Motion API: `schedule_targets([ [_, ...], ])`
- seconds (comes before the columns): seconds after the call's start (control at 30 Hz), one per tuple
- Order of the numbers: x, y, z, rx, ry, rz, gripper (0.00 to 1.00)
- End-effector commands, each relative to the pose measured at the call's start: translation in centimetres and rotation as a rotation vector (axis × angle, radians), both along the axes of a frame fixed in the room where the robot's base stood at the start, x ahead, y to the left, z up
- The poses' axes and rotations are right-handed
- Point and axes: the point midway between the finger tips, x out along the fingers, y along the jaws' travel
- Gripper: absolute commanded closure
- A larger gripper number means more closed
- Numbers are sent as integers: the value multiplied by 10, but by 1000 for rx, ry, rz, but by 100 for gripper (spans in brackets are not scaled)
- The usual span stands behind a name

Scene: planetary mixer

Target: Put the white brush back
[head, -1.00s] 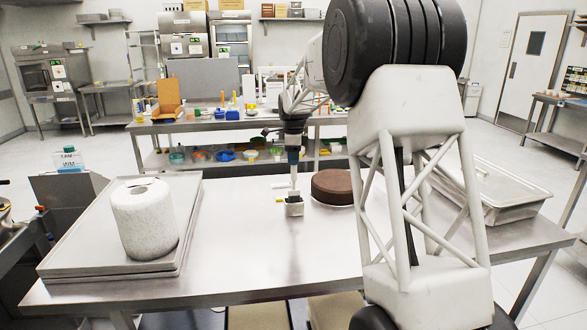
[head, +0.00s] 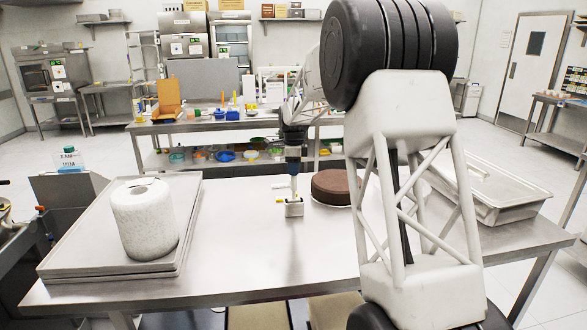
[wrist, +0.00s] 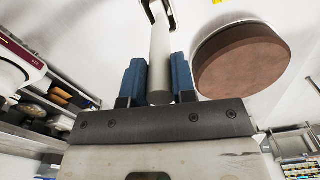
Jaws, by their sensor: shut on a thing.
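My gripper (wrist: 158,85) is shut on the white brush (wrist: 161,45); its two blue fingers clasp the pale handle from both sides. In the head view my gripper (head: 293,168) points down above the steel table (head: 235,230), left of the brown cake. The brush handle runs down from the fingers to a small pale, box-like thing (head: 294,209) with a yellow spot. In the wrist view the far end of the handle meets a dark-edged shape at the top border. I cannot tell whether this is the brush head or a holder, or whether it touches the table.
The round brown cake (head: 334,186) stands close right of my gripper; it also shows in the wrist view (wrist: 240,60). A paper roll (head: 146,220) stands on a tray (head: 75,262) at left. A lidded steel pan (head: 500,200) is at right. The table's front middle is clear.

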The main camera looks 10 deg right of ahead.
Motion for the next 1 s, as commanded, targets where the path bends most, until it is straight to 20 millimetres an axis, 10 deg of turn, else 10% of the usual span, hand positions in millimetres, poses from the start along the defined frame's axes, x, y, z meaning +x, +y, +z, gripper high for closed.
schedule_targets([
  [0.03, 0, 0, -1, 0, 0, 0, 99],
  [0.07, 0, 0, -1, 0, 0, 0, 74],
  [0.23, 0, 0, -1, 0, 0, 0, 50],
  [1.0, 1, 0, 40, 0, -3, 0, 50],
])
